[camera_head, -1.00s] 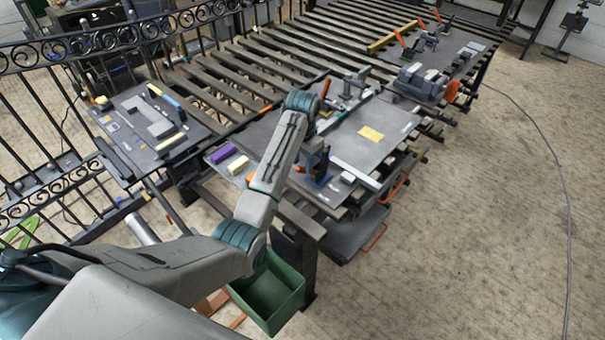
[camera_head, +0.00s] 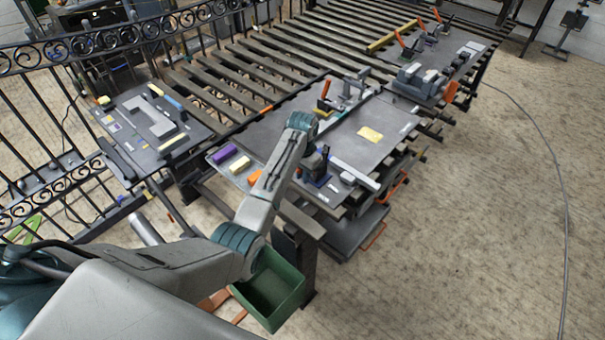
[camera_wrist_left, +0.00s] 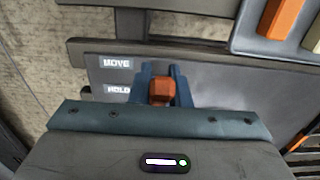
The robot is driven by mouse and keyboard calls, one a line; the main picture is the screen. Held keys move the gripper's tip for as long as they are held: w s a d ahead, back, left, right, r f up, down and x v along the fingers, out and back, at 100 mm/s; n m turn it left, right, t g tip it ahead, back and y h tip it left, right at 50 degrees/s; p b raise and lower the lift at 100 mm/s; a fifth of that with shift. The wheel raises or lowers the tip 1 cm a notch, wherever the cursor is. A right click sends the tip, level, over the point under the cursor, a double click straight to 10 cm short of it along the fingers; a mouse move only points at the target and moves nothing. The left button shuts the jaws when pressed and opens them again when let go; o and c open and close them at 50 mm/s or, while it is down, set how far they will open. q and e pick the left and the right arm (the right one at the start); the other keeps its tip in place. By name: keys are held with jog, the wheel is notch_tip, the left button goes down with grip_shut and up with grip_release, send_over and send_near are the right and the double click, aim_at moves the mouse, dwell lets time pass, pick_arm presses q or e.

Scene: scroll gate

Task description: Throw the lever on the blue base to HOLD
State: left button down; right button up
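The blue base (camera_head: 317,182) stands at the near corner of the grey table in the head view, partly behind my arm. In the left wrist view, an orange lever knob (camera_wrist_left: 161,91) sits between two slate-blue uprights, which look like my left gripper's fingers (camera_wrist_left: 163,76). The knob about fills the gap; whether they press on it I cannot tell. The MOVE label (camera_wrist_left: 117,63) and the partly covered HOLD label (camera_wrist_left: 117,90) lie left of the knob. The lever's shaft and setting are hidden. My right gripper is out of view.
A tray with purple (camera_head: 224,154), yellow (camera_head: 239,165) and orange (camera_head: 254,177) blocks lies left of the base. An orange-handled lever (camera_head: 324,92) stands farther back. A green bin (camera_head: 270,288) is below the near edge.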

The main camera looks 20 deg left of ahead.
pick_arm(q)
jog(key=shift+w+r, duration=0.15)
jog(key=shift+w+d+r+g, duration=0.15)
jog(key=shift+w+r+g, duration=0.15)
jog(key=shift+g, duration=0.4)
jog(key=shift+w+d+r+g+y, duration=0.15)
jog(key=shift+w+r+g+y, duration=0.15)
jog(key=shift+g+y, duration=0.15)
jog(key=shift+w+d+g+b, duration=0.1)
jog(key=shift+w+g+b, duration=0.25)
jog(key=shift+g+b, duration=0.5)
jog(key=w+g+b, duration=0.1)
jog(key=b, duration=0.3)
jog(key=r+g+y+b, duration=0.1)
jog(key=b, duration=0.4)
jog(key=shift+w+d+b, duration=0.3)
jog(key=shift+w+d, duration=0.05)
jog(key=shift+w+r+g+y+b, duration=0.1)
jog(key=shift+r+g+y+b, duration=0.15)
jog(key=shift+b, duration=0.65)
jog(key=c, duration=1.4)
grip_release()
jog(key=shift+o, duration=0.2)
